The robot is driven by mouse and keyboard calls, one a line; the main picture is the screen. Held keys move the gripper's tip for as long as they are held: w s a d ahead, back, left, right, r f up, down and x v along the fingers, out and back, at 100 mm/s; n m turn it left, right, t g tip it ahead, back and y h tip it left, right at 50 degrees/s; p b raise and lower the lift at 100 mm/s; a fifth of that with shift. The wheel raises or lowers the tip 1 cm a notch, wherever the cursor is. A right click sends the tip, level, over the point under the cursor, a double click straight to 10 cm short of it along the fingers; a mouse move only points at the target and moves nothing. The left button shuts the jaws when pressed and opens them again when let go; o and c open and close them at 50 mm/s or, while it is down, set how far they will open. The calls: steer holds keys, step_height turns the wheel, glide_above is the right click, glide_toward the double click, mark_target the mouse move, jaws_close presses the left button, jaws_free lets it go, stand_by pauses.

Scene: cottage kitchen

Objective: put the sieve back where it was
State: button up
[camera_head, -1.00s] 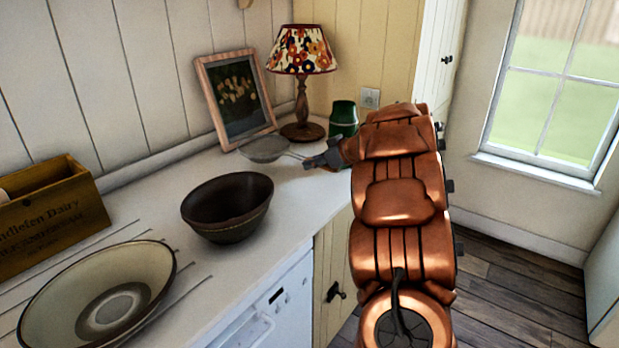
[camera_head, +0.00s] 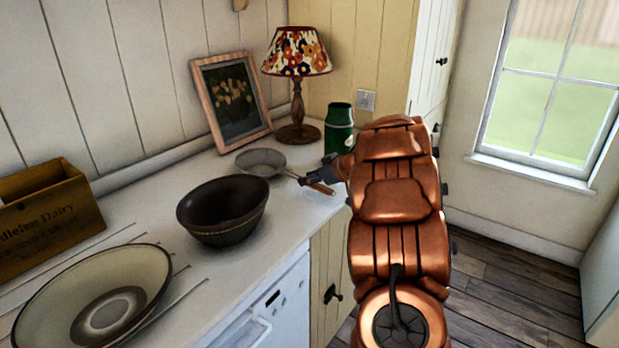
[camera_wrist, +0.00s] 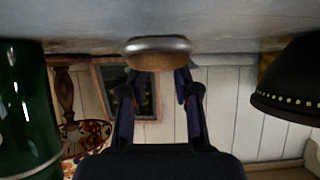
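The sieve (camera_head: 261,162) has a shallow grey bowl, which lies low at the counter in front of the picture frame. Its thin stem runs right to a wooden grip (camera_head: 322,188). My gripper (camera_head: 306,180) is at the handle, with the fingers around it where the stem meets the wood. The wrist view is upside down. There the sieve (camera_wrist: 158,45) shows as a silver and brown oval just past the fingertips of my gripper (camera_wrist: 159,76), which stand a little apart. The exact finger contact is hidden.
A green jar (camera_head: 339,128) stands close behind my gripper. A lamp (camera_head: 297,108) and a picture frame (camera_head: 205,95) stand at the back. A dark bowl (camera_head: 222,225), a wide pale bowl (camera_head: 150,275) and a wooden crate (camera_head: 50,225) are to the left.

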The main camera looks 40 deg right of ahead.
steer(key=shift+o, duration=1.4)
steer(key=shift+r, duration=0.1)
steer(key=shift+s+d+r, duration=0.1)
steer(key=shift+s+r, duration=0.05)
steer(key=shift+r, duration=0.1)
steer(key=v, duration=1.1)
steer(key=shift+s, duration=0.3)
steer(key=shift+r, duration=0.15)
